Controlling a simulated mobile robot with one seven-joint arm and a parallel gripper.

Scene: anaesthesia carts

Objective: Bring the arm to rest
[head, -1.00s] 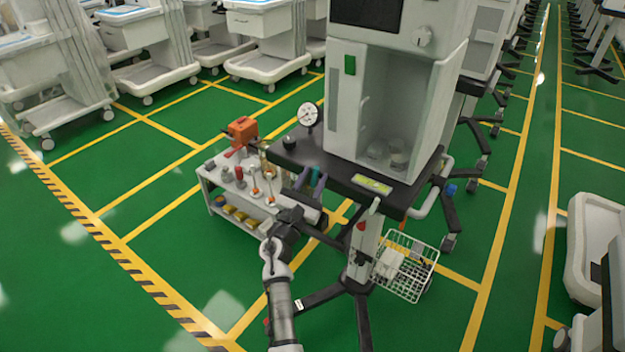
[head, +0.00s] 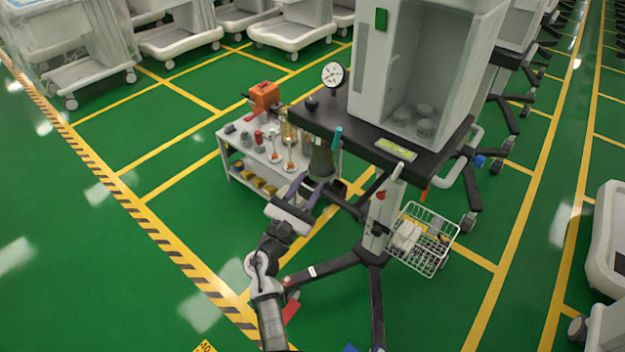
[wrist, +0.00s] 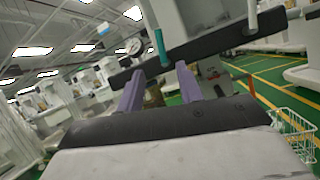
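My arm reaches up from the bottom of the head view. My gripper (head: 309,186) is in front of the machine cart's dark shelf (head: 335,128), a little below its edge. Its two purple fingers are spread apart in the wrist view (wrist: 159,72), with nothing held between them. A teal-topped item (head: 338,138) stands at the shelf's near left edge, beyond the fingers. A dark olive, bag-like shape (head: 321,162) shows below it. I cannot tell from the head view how far the fingertips are from it.
A small white side cart (head: 238,172) with an orange box (head: 264,95) and several small items stands left of the shelf. A pressure gauge (head: 333,75) rises from the shelf. A white wire basket (head: 422,240) hangs at right. Green floor is open at left.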

